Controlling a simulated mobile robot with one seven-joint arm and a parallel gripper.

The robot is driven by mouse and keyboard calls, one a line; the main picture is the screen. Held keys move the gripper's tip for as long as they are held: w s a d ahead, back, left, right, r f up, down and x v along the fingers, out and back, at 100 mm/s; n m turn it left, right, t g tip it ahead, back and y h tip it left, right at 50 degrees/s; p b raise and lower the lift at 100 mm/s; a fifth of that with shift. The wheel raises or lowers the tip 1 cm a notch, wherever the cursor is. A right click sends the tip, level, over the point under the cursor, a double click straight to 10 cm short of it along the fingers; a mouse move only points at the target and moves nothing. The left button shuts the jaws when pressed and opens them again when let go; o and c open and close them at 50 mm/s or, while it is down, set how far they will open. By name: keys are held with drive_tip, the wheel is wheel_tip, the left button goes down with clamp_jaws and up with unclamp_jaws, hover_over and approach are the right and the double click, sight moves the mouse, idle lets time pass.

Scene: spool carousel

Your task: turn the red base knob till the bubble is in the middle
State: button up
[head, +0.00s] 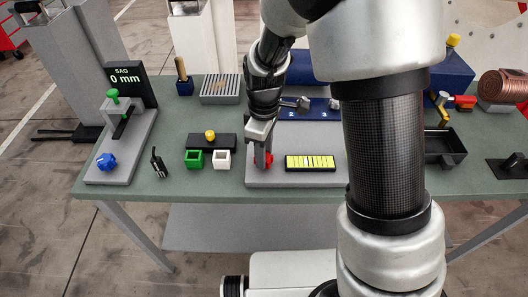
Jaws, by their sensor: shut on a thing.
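The red base knob (269,160) sits at the front left of a grey base plate (320,180) on the green table. My gripper (262,157) points down and is shut on the knob, hiding much of it. To the right of the knob lies a bubble level (310,163), a yellow-green strip with dark marks in a black frame. The strip is too small in the head view for me to tell exactly where its bubble is.
A SAG display (129,78) reads 0 mm. A black tray (447,147) is at right. My arm hides the plate's right part.

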drive_tip(key=m, duration=0.5)
drive_tip(key=shift+m, duration=2.5)
drive_tip(key=o, duration=1)
drive_tip(key=shift+o, duration=0.2)
drive_tip(key=shift+r, duration=0.15)
wheel_tip(320, 180, up, 17)
drive_tip(key=p, duration=0.1)
drive_tip(key=shift+r, duration=0.1)
